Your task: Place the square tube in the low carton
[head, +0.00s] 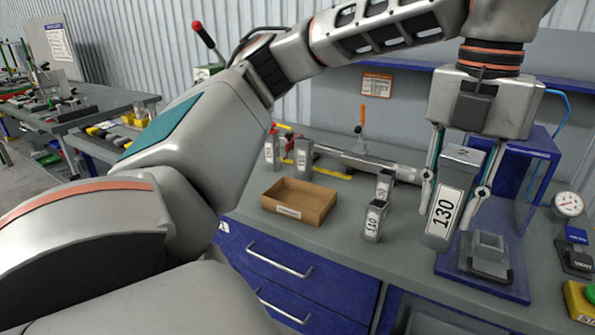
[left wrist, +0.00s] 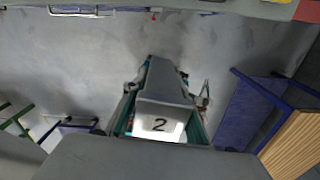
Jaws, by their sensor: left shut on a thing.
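My left gripper (head: 455,192) is shut on a grey square tube (head: 443,222) marked 130. It holds the tube nearly upright, slightly tilted, in front of the blue machine at the right. In the left wrist view the tube (left wrist: 158,105) shows a white end label with a 2, between the fingers of the left gripper (left wrist: 166,92). The low carton (head: 310,201) is a shallow, open brown box on the bench, left of the held tube and apart from it. It looks empty. My right gripper is not in view.
Two short tubes, one marked 110 (head: 374,222) and one behind it (head: 384,186), stand right of the carton. Two more (head: 303,160) (head: 271,150) stand behind it. The blue machine (head: 535,190) and a dial gauge (head: 568,204) are at the right.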

